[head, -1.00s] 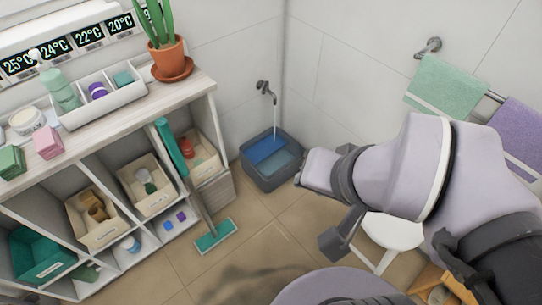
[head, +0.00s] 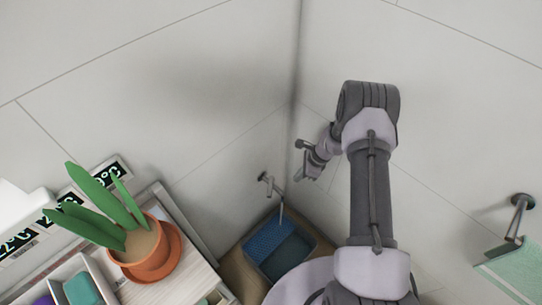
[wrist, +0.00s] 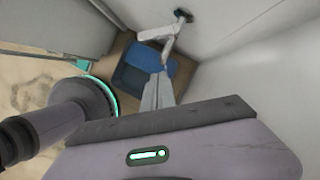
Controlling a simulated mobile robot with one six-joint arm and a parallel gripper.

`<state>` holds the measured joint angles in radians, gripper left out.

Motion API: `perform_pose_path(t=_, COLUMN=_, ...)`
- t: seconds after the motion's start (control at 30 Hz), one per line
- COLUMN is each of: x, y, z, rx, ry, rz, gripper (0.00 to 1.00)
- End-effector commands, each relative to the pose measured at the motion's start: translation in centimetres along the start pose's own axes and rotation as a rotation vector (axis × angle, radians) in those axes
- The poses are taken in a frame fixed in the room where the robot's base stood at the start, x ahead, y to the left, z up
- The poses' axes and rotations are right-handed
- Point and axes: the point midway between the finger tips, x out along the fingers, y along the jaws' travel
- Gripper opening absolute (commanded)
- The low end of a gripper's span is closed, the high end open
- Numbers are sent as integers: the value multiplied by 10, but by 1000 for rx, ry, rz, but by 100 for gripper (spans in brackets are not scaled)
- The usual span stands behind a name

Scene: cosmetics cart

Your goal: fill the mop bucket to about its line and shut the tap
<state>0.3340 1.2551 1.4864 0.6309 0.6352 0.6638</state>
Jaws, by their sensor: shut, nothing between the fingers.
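The mop bucket (head: 310,243) is a dark blue-grey tub on the floor in the wall corner, with a blue perforated insert (head: 268,238) over one side. It also shows in the wrist view (wrist: 128,78). The fill line and water level cannot be made out. The metal tap (head: 268,183) is on the wall above it, its spout over the bucket; a short thin stream seems to hang below the spout. In the wrist view the tap (wrist: 172,32) lies just beyond the fingers. My gripper (head: 299,177) is shut and empty, close to the right of the tap; contact cannot be told.
A shelf unit (head: 185,270) with a potted plant (head: 145,250) and a white tray (head: 95,268) stands at left. A wall hook or rail end (head: 521,202) with a green towel (head: 515,270) is at right. Walls close in behind the tap.

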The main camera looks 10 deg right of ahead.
Motion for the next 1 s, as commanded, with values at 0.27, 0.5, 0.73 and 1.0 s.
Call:
perform_pose_path(t=0.27, x=48, y=3, z=-5, rx=10, ry=0, rz=5, gripper=0)
perform_pose_path(t=0.5, x=101, y=3, z=-4, rx=7, ry=0, rz=5, gripper=0)
perform_pose_path(t=0.73, x=118, y=3, z=24, rx=6, ry=0, rz=5, gripper=0)
perform_pose_path(t=1.0, x=119, y=3, z=35, rx=8, ry=0, rz=4, gripper=0)
